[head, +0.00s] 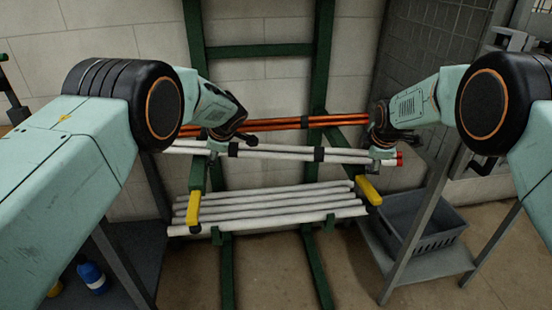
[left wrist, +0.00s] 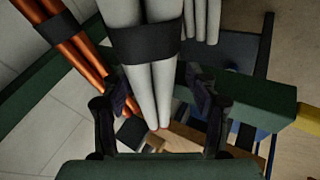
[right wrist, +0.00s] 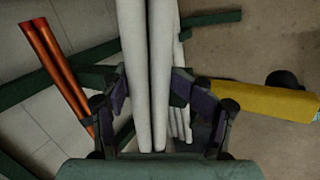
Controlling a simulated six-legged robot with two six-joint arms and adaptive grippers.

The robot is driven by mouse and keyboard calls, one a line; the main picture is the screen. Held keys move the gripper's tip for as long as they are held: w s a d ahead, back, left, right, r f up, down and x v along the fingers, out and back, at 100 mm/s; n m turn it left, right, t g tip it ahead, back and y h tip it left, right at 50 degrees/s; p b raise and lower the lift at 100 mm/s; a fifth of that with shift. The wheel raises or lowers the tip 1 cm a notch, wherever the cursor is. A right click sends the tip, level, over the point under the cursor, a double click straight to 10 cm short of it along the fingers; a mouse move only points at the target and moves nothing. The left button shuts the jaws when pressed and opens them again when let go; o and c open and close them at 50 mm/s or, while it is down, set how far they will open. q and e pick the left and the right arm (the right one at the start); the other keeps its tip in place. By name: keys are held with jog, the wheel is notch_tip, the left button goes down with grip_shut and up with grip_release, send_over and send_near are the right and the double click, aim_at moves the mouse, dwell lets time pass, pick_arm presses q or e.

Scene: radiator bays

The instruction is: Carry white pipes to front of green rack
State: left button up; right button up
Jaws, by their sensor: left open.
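A pair of white pipes (head: 275,152) with black straps lies level across the front of the green rack (head: 322,75), above its yellow-tipped lower arms. My left gripper (head: 217,146) is at the pair's left part. In the left wrist view its open fingers (left wrist: 160,95) straddle the white pipes (left wrist: 150,75), with a black strap close by. My right gripper (head: 382,156) is at the right end. In the right wrist view its fingers (right wrist: 149,85) close in on both sides of the pipes (right wrist: 147,45) and appear to touch them.
Several loose white pipes (head: 275,205) lie on the lower arms between yellow tips (head: 194,208) (head: 368,190). Orange pipes (head: 285,123) rest farther back on the rack. A grey crate (head: 425,225) stands on a low shelf at right.

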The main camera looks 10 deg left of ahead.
pick_arm(q)
jog(key=shift+a, duration=0.1)
jog(key=shift+s+d+r, duration=0.2)
jog(key=shift+r, duration=0.35)
pick_arm(e)
jog(key=shift+r, duration=0.1)
pick_arm(q)
jog(key=v, duration=0.6)
jog(key=shift+s+d+r, duration=0.2)
jog(key=shift+s+d, duration=0.05)
pick_arm(e)
jog(key=v, duration=0.8)
